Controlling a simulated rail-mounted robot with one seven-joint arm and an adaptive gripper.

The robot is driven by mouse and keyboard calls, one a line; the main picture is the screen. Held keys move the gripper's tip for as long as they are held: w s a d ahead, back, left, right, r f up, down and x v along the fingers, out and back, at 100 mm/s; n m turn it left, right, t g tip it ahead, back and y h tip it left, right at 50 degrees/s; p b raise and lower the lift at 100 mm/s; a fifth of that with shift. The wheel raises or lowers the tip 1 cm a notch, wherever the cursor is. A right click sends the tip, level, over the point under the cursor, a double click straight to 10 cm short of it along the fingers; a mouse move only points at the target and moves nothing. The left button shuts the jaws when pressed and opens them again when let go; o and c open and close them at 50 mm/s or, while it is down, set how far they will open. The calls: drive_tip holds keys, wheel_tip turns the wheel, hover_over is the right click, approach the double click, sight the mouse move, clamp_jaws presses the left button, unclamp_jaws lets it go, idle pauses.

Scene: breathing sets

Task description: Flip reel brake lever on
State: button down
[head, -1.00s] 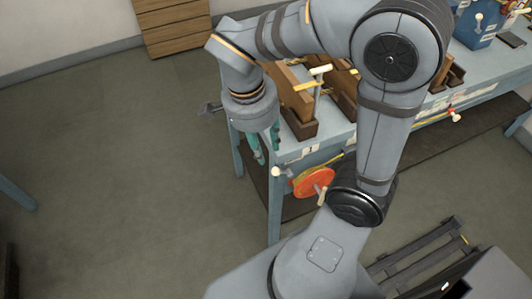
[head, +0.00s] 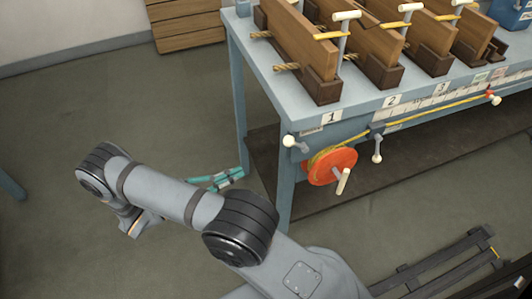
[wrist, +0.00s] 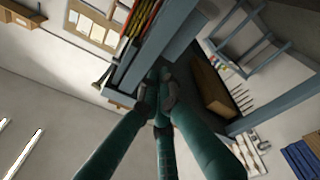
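An orange reel (head: 322,172) with yellow cord and a pale crank handle (head: 343,181) is mounted on the front of the blue-grey bench. A short white-knobbed lever (head: 289,141) sticks out left of the reel. Another white-knobbed lever (head: 377,156) hangs down to its right. Which is the brake lever is not clear. My gripper (head: 238,173) shows teal fingers left of the bench's front leg, apart from the reel and levers, partly behind my arm. In the wrist view the teal fingers (wrist: 162,80) come together at the tips with nothing visible between them.
The bench top (head: 370,98) carries wooden blocks in dark holders with white-knobbed levers, above numbered labels. Yellow cord runs right to a red fitting (head: 490,95) with a white knob. A dark slatted rack (head: 430,265) stands at lower right. Floor left of the bench is clear.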

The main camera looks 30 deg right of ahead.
wheel_tip(320, 180, up, 5)
drive_tip(key=w+a+n+t+h, duration=0.1)
drive_tip(key=w+a+n+h, duration=0.1)
drive_tip(key=h, duration=0.1)
drive_tip(key=g+h+p, duration=0.1)
drive_tip(key=g+p, duration=0.2)
drive_tip(key=g, duration=0.1)
approach(298, 145)
drive_tip(key=w+d+r, duration=0.1)
drive_tip(key=w+r, duration=0.3)
drive_tip(key=w, duration=0.1)
drive_tip(key=shift+t, duration=0.4)
drive_tip(key=shift+s+d+r, duration=0.15)
drive_tip(key=shift+s+d, duration=0.2)
drive_tip(key=shift+s, duration=0.25)
drive_tip(key=shift+s+d+r, duration=0.15)
drive_tip(key=shift+s+d, duration=0.15)
drive_tip(key=shift+s, duration=0.25)
drive_tip(key=shift+s+d+r, duration=0.15)
drive_tip(key=shift+s+d, duration=0.2)
drive_tip(key=shift+s, duration=0.25)
drive_tip(key=shift+r, duration=0.1)
